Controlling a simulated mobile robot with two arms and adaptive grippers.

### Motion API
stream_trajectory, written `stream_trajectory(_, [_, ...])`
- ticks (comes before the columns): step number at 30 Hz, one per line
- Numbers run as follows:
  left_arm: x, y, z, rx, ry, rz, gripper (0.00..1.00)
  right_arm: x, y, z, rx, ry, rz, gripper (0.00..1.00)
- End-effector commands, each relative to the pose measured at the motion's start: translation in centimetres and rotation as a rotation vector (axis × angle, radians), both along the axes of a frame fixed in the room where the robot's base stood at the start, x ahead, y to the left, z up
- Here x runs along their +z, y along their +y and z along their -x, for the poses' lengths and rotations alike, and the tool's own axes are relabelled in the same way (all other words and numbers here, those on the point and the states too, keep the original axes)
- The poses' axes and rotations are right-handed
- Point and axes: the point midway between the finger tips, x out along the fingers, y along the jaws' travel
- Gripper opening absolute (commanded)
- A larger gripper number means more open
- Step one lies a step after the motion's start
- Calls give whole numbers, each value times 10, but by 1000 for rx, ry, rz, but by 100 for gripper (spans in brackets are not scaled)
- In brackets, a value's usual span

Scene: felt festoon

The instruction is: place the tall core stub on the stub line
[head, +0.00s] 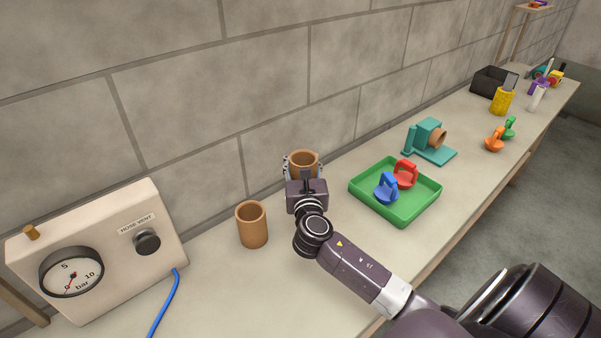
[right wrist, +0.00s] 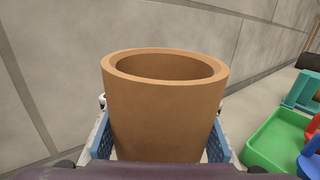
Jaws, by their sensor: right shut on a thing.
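My right gripper (head: 302,168) is shut on a brown, hollow, open-topped core stub (head: 303,157), near the wall. In the right wrist view the held stub (right wrist: 165,110) stands upright between the blue-padded fingers (right wrist: 160,150); its lower end is hidden. A second brown core stub (head: 252,225) stands upright on the bench, left of the gripper and apart from it. I cannot tell from these views which stub is taller. No marked stub line is clearly visible. My left gripper is not in view.
A pressure box (head: 95,250) with a gauge and blue hose (head: 164,303) stands at the left. A green tray (head: 399,215) holds blue and red handled pieces, right of the gripper. A teal fixture (head: 430,143) stands behind it. The bench (head: 225,290) is clear at the front.

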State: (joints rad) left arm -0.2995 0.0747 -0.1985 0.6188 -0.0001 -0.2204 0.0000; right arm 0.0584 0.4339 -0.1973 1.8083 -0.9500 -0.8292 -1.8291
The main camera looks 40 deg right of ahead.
Motion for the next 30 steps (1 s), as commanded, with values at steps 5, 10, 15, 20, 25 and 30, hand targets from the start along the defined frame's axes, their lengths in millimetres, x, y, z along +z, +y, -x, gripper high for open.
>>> stream_trajectory(5, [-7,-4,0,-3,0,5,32,-30,0,0,0,4,0,0])
stream_trajectory(10, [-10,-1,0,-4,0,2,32,-43,0,0,1,1,-1,0])
stream_trajectory(15, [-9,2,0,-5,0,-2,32,-42,0,0,1,1,-1,0])
stream_trajectory(20, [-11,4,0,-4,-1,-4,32,-45,0,0,1,1,-1,0])
stream_trajectory(25, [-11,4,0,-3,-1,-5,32,-46,0,0,1,2,-1,37])
stream_trajectory(30, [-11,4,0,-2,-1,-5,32,-46,0,0,1,2,-1,56])
